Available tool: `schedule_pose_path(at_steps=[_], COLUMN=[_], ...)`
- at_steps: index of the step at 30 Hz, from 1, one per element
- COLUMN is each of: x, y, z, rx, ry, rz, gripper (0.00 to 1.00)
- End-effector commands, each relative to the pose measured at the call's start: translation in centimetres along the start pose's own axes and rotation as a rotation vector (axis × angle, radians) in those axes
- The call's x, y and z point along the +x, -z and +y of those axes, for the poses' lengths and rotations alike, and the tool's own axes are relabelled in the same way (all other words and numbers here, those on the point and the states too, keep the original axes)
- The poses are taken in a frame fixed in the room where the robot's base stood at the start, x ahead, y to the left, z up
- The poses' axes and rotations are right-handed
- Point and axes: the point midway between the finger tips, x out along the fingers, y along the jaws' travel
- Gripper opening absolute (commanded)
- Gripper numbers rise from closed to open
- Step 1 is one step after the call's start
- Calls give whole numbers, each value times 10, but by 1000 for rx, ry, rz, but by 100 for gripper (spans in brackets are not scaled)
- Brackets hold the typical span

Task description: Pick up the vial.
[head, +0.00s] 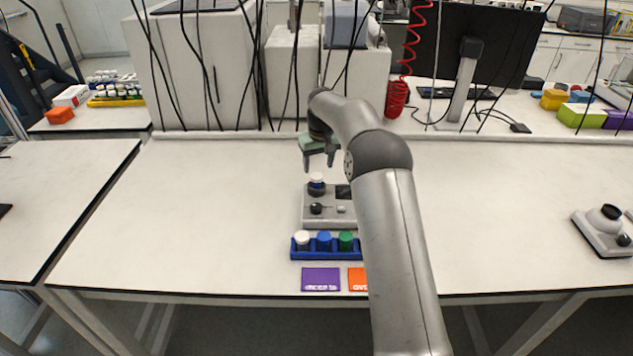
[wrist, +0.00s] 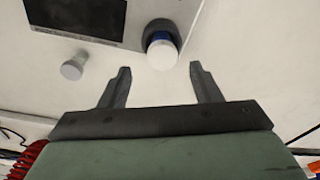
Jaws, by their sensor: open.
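A white-capped vial (head: 316,179) stands in the dark round seat of a small grey device (head: 322,221) in the middle of the table. In the wrist view the vial (wrist: 162,52) shows its white cap and a band of blue, beyond and roughly centred between the fingertips. My gripper (head: 318,166) is open and empty, above and close to the vial in the head view. Its two fingers (wrist: 160,70) are apart in the wrist view, with nothing between them. The vial's lower part is hidden in the seat.
A blue rack (head: 301,254) with white-, blue- and green-capped vials stands in front of the device. Purple (head: 321,279) and orange (head: 356,279) labels lie before it. Another device (head: 603,232) stands far right. Black cables hang behind my gripper. The table's left part is clear.

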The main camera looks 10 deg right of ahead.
Motion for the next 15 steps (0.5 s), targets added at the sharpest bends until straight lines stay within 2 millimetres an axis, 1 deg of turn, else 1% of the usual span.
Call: schedule_pose_path(at_steps=[5,8,12,15], x=[10,22,44,54], y=[0,-1,-1,-1], z=[-1,-2,-3,-3], rx=[0,1,1,1], ry=[1,2,2,1], rz=[-1,-4,-2,-1], gripper=[58,58,58,58])
